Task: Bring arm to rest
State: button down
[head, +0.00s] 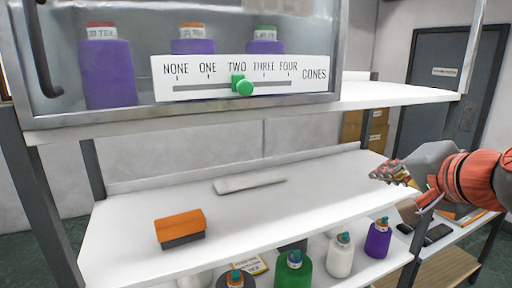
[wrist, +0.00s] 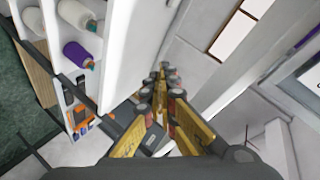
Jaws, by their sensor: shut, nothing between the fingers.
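My gripper (head: 396,174) is at the right in the head view, at the end of my red and grey arm. It is in the air by the right end of the white middle shelf (head: 330,183). In the wrist view my gripper (wrist: 166,72) shows its yellow fingers closed together with nothing between them. I cannot tell how far the fingertips are from the shelf edge.
An orange and grey block (head: 180,228) and a pale flat piece (head: 249,182) lie on the middle shelf. A side table (head: 455,255) is at right.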

jog(key=s+a+f+n+g, duration=0.2)
jog(key=s+f, duration=0.4)
jog(key=f, duration=0.4)
jog(key=s+a+f+n+g, duration=0.2)
jog(key=s+f+n, duration=0.3)
jog(key=f, duration=0.5)
jog(key=s+a+f+n+g, duration=0.3)
jog(key=s+f, duration=0.4)
jog(key=f, duration=0.4)
jog(key=shift+n+g+h, duration=0.3)
jog(key=shift+n, duration=0.1)
jog(key=shift+r, duration=0.1)
